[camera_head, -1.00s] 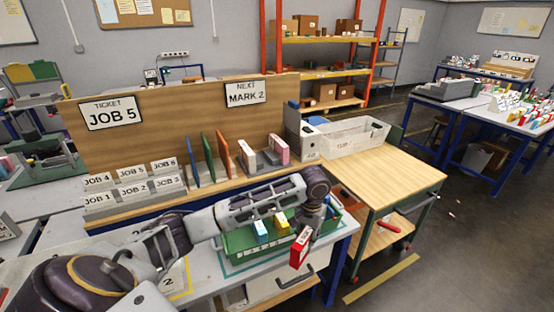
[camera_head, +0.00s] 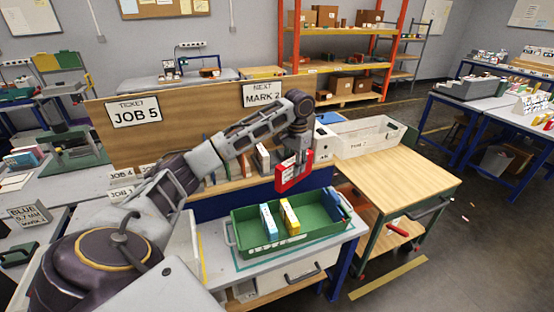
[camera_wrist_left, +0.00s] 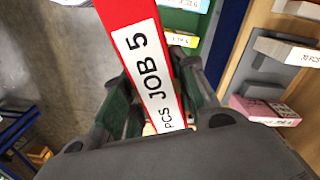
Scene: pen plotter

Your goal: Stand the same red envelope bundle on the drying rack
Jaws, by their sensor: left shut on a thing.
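The red envelope bundle (camera_head: 293,174), with a white label reading JOB 5 in the left wrist view (camera_wrist_left: 128,22), is held in my left gripper (camera_head: 297,156). The gripper's fingers (camera_wrist_left: 160,100) are shut on both sides of it. The bundle hangs in the air, just in front of the wooden shelf (camera_head: 235,184) and above the back of the green tray. Grey holders (camera_wrist_left: 285,52) with a pink bundle (camera_wrist_left: 264,110) and a pale bundle stand on the shelf, at the right in the wrist view. My arm and the red bundle hide part of them in the head view.
The green tray (camera_head: 245,243) holds a blue bundle (camera_head: 268,222) and a yellow bundle (camera_head: 290,217). A pale bin (camera_head: 365,136) stands at the shelf's right end. A wooden-topped cart (camera_head: 395,170) has a clear top. A tall backboard (camera_head: 200,110) rises behind the shelf.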

